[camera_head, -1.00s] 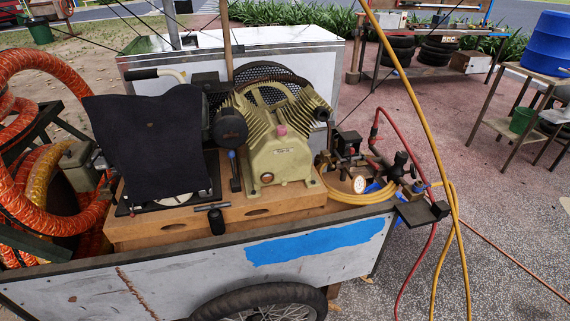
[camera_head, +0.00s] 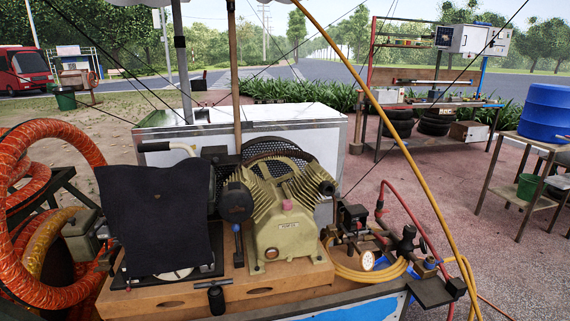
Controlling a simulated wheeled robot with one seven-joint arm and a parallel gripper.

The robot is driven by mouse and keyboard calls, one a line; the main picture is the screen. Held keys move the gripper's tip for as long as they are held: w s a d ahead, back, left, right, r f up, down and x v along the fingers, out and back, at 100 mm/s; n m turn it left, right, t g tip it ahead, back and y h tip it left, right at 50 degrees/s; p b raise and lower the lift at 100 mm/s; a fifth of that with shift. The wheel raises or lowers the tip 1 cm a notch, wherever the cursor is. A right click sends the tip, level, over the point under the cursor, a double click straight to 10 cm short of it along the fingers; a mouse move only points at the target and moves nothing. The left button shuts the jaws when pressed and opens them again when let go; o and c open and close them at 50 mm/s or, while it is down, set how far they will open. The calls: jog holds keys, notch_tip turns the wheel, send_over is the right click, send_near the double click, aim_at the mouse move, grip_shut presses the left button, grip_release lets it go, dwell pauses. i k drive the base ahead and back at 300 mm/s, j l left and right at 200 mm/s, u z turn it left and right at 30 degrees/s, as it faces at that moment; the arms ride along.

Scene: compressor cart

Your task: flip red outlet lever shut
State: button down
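The compressor (camera_head: 284,222) is cream-coloured and finned, and stands on a wooden base on the cart. To its right is the outlet fitting group (camera_head: 352,222), with dark valve bodies, a round white gauge (camera_head: 367,260) and a black knob (camera_head: 407,238). A red hose (camera_head: 414,213) rises from small red parts beside these fittings. The red outlet lever is too small to pick out for certain from these red parts, so I cannot tell its position. My gripper is not in view.
Yellow hose (camera_head: 358,274) coils below the fittings, and a yellow line crosses upward in front. A dark cloth (camera_head: 155,217) covers the unit at left, near thick orange hoses (camera_head: 50,293). Paved ground is clear at right, before a table with a blue barrel (camera_head: 545,112).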

aim_at(379, 236)
jog(key=i+l, duration=0.25)
jog(key=i+l+u, duration=0.1)
jog(key=i+l, duration=0.15)
jog(key=l, duration=0.2)
jog(key=i+l, duration=0.25)
jog(key=l, duration=0.15)
jog(key=i+l+u, duration=0.1)
jog(key=l, duration=0.25)
jog(key=i+l, duration=0.35)
jog(key=i+l+u, duration=0.1)
jog(key=l, duration=0.35)
jog(key=i+l, duration=0.3)
jog(key=l, duration=0.15)
jog(key=i+l+u, duration=0.1)
jog(key=l, duration=0.3)
jog(key=i+j, duration=0.2)
